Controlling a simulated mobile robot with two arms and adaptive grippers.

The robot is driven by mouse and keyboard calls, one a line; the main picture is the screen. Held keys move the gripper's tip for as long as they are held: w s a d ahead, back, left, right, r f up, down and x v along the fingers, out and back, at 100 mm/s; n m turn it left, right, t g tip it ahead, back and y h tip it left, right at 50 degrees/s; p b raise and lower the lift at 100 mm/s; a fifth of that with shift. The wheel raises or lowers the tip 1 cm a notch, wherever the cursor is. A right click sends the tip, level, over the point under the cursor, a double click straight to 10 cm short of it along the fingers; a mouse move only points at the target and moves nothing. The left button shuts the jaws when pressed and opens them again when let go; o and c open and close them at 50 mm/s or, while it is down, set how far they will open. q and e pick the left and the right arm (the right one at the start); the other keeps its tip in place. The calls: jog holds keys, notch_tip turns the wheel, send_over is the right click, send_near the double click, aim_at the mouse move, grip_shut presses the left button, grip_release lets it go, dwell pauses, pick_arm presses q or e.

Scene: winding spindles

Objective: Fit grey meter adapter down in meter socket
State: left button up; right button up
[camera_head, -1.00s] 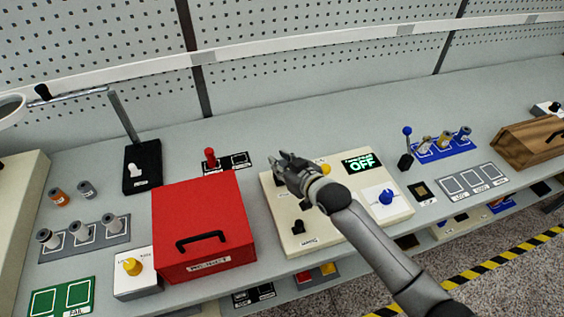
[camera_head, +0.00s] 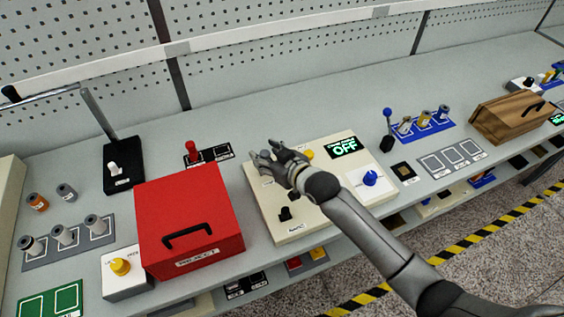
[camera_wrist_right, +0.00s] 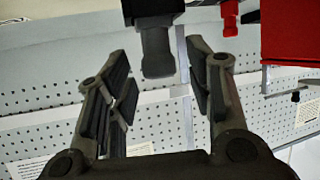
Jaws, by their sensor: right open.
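My right gripper (camera_head: 264,157) is over the back left part of a cream meter box (camera_head: 262,206). In the right wrist view its fingers (camera_wrist_right: 157,72) are open, one on each side of a dark grey stepped piece, which looks like the grey meter adapter (camera_wrist_right: 157,50). The adapter adjoins a black part (camera_wrist_right: 152,9) at the picture's top edge, in what looks like an upside-down view. Gaps show between the adapter and both fingers. In the head view the hand largely hides this spot, so I cannot tell how deep the adapter sits. My left gripper is not in view.
A red box (camera_head: 190,212) with a black handle stands left of the cream box. A blue knob (camera_head: 370,178) and black knob (camera_head: 285,213) rise from the cream box. The bench behind the hand is clear.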

jog(key=v, duration=1)
jog(key=shift+s, duration=0.2)
jog(key=shift+d, duration=0.1)
